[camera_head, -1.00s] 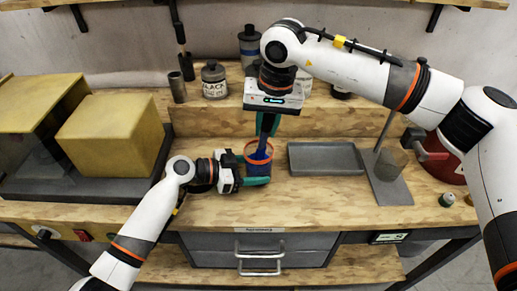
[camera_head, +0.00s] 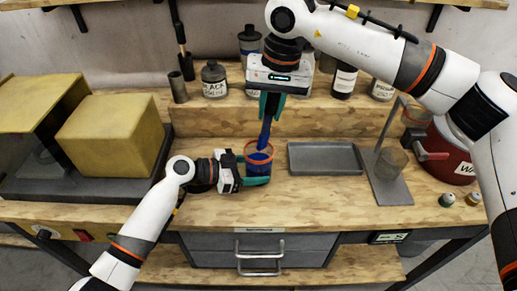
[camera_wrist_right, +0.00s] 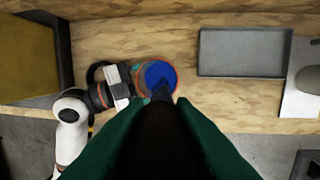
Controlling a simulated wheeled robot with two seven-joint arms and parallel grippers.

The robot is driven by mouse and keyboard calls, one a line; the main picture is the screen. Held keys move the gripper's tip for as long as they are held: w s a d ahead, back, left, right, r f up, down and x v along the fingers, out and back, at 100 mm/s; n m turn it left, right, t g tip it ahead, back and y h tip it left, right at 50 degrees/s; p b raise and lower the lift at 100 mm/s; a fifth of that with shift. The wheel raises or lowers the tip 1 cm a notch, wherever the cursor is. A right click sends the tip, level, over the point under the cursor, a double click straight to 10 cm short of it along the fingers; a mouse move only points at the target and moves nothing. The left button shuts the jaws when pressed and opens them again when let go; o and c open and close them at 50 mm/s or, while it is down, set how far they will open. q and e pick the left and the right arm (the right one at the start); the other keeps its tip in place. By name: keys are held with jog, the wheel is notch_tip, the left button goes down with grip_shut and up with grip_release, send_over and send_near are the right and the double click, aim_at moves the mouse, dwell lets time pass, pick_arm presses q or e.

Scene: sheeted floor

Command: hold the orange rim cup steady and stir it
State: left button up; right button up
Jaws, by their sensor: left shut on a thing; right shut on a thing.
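The orange rim cup (camera_head: 257,168) stands on the wooden bench with blue contents. My left gripper (camera_head: 249,171) is shut around it from the left, low on its side. My right gripper (camera_head: 271,106) is shut on a stirring tool (camera_head: 265,134), above the cup and pointing down. The tool's lower part looks blue and its end is at the cup's mouth; I cannot tell whether it touches the blue contents. In the right wrist view the tool (camera_wrist_right: 161,93) overlaps the cup (camera_wrist_right: 174,72), and the left gripper (camera_wrist_right: 134,88) is beside the cup.
A grey tray (camera_head: 325,172) lies right of the cup. A metal stand (camera_head: 392,190) holding a clear beaker is further right, near a red pot (camera_head: 452,160). Bottles (camera_head: 214,80) line the raised shelf behind. A yellow block (camera_head: 110,137) is at left.

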jog(key=shift+r, duration=0.1)
jog(key=shift+r, duration=1.9)
pick_arm(q)
jog(key=o, duration=1.1)
jog(key=v, duration=1.2)
jog(key=shift+s, duration=0.1)
